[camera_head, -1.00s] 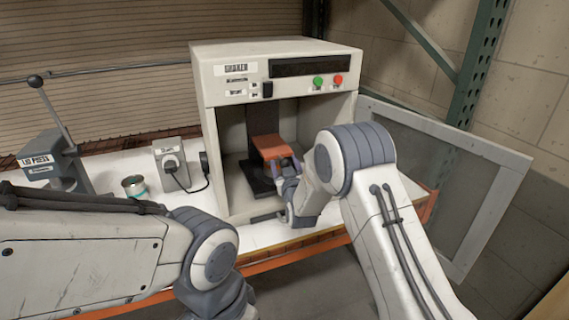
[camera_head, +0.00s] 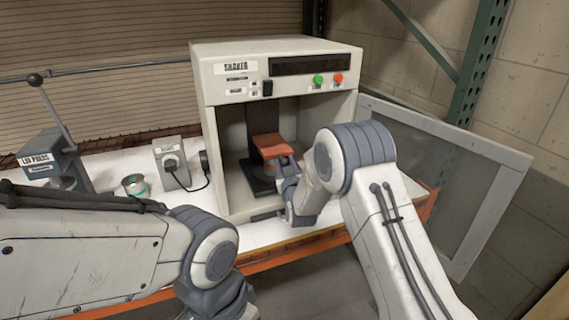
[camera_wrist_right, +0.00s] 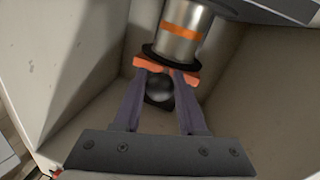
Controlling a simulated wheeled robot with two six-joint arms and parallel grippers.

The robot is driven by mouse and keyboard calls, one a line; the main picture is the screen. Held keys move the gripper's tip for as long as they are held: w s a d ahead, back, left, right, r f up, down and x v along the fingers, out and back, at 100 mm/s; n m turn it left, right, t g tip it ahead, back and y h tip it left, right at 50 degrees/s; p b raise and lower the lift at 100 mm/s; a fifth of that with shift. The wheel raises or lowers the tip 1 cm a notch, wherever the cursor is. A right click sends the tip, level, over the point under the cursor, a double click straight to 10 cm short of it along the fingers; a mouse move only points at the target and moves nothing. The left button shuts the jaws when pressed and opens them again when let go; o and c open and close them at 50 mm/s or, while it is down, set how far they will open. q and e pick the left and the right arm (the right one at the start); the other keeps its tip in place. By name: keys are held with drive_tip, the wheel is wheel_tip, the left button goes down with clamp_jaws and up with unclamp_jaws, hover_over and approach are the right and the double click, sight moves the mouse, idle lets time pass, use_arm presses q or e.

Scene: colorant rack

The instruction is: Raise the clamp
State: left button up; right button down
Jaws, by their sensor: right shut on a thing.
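The clamp is an orange plate (camera_head: 272,146) on a dark upright inside the open white shaker cabinet (camera_head: 232,200). My right gripper (camera_head: 284,166) reaches into the cabinet, at the front edge of the clamp. In the right wrist view, my right gripper's two grey-purple fingers (camera_wrist_right: 160,84) are shut on the clamp, with a round black knob (camera_wrist_right: 159,90) between them. Orange parts show at the fingertips. Beyond them is a metal cylinder with an orange band (camera_wrist_right: 182,32). My left arm is in the head view, but its gripper is out of frame.
The cabinet's side walls stand close around my right gripper. Its mesh door (camera_head: 440,180) hangs open at the right. On the bench to the left are a small grey box with a dial (camera_head: 172,160), a can (camera_head: 134,185) and the lid press (camera_head: 55,165).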

drive_tip(key=shift+r, duration=0.1)
idle(0.7)
wheel_tip(320, 180, up, 8)
drive_tip(key=shift+r+p, duration=0.1)
drive_tip(key=shift+p, duration=0.35)
drive_tip(key=c, duration=0.6)
unclamp_jaws()
drive_tip(key=shift+c, duration=0.2)
drive_tip(key=shift+o, duration=0.8)
drive_tip(key=shift+f, duration=0.25)
